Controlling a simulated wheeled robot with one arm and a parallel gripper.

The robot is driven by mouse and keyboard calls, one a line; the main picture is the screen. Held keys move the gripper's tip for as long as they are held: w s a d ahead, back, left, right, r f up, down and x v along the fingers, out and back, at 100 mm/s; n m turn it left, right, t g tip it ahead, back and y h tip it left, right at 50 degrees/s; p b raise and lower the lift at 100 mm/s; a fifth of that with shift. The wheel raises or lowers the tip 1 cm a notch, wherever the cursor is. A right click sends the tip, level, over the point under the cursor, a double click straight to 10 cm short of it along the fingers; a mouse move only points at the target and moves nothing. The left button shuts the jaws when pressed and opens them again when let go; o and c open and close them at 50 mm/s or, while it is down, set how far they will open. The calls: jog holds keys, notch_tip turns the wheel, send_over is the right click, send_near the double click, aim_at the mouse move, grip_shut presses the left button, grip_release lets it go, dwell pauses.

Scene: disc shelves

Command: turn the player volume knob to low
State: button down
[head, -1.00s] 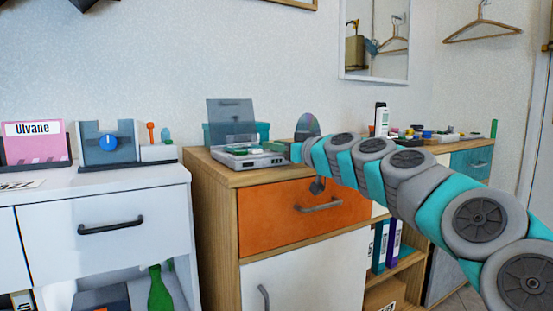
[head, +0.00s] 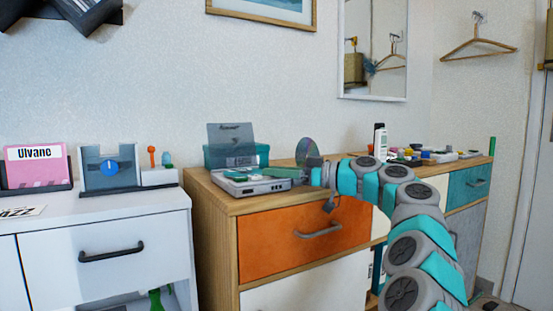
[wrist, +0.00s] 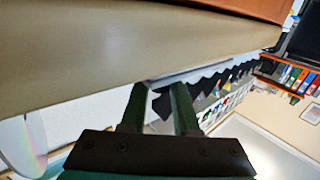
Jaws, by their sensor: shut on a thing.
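The player (head: 258,184) is a flat grey box with its see-through dark lid (head: 231,140) raised, on top of the wooden cabinet. My gripper (head: 299,174) reaches in from the right, and its green fingers meet the player's right end. In the wrist view, the two dark green fingers (wrist: 160,92) stand a little apart, with their tips at a pale edge. The fingers are shut on a small part there, seemingly the volume knob. The knob is mostly hidden, and I cannot tell its setting.
A shiny disc (head: 307,151) stands upright just behind my gripper. A teal box (head: 262,153) is behind the player. The orange drawer (head: 275,240) is below. Small items crowd the far right cabinet.

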jog(key=p, duration=0.1)
jog(key=n+g+p, duration=0.1)
jog(key=shift+w+r+g+p, duration=0.1)
jog(key=shift+r+g+p, duration=0.15)
jog(key=shift+g+p, duration=0.35)
jog(key=shift+p, duration=0.05)
jog(key=shift+f+n+g+y+p, duration=0.15)
jog(key=shift+n+g+y+p, duration=0.15)
jog(key=shift+n+p, duration=0.15)
